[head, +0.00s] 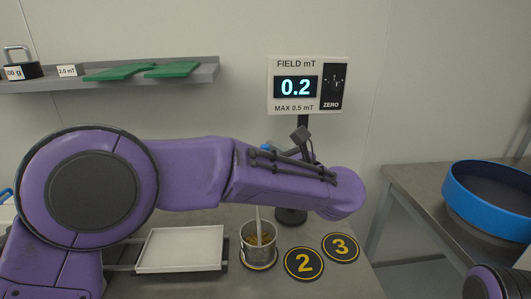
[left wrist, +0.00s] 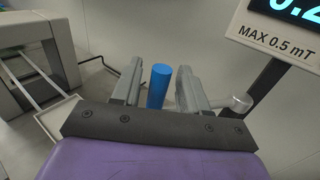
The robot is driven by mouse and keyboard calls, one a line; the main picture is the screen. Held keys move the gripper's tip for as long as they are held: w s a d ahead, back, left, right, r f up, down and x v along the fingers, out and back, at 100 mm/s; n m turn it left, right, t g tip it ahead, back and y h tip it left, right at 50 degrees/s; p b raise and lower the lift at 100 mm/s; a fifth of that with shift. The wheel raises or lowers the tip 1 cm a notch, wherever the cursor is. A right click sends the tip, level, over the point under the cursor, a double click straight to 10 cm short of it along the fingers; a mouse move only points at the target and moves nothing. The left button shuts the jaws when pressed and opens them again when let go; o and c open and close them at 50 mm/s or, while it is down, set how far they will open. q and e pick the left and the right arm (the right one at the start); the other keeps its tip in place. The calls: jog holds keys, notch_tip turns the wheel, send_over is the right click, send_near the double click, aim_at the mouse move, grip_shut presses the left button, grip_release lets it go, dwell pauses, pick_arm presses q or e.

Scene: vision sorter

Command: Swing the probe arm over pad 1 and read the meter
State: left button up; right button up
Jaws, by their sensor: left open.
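The meter (head: 295,87) shows 0.2 and is marked MAX 0.5 mT, with a ZERO panel on its right. Its lower corner also shows in the left wrist view (left wrist: 276,38). A blue cylinder (left wrist: 157,87), seemingly the probe arm's handle, stands between the fingers of my left gripper (left wrist: 157,82), which is open with visible gaps. A bit of blue (head: 265,147) shows above my left forearm. My forearm hides most of the probe arm and gripper in the head view. A metal cup (head: 258,252) with brass-coloured bits stands on a yellow-rimmed pad, its number hidden. My right gripper is out of view.
Pad 2 (head: 304,263) and pad 3 (head: 340,247) lie bare right of the cup. A white tray (head: 180,250) lies left of it. A shelf (head: 120,80) holds green plates and a weight. A blue-rimmed round bin (head: 458,200) stands on the right table.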

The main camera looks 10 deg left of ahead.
pick_arm(q)
jog(key=b+v, duration=0.2)
jog(key=v, duration=0.8)
jog(key=shift+s+d, duration=0.15)
jog(key=shift+d, duration=0.05)
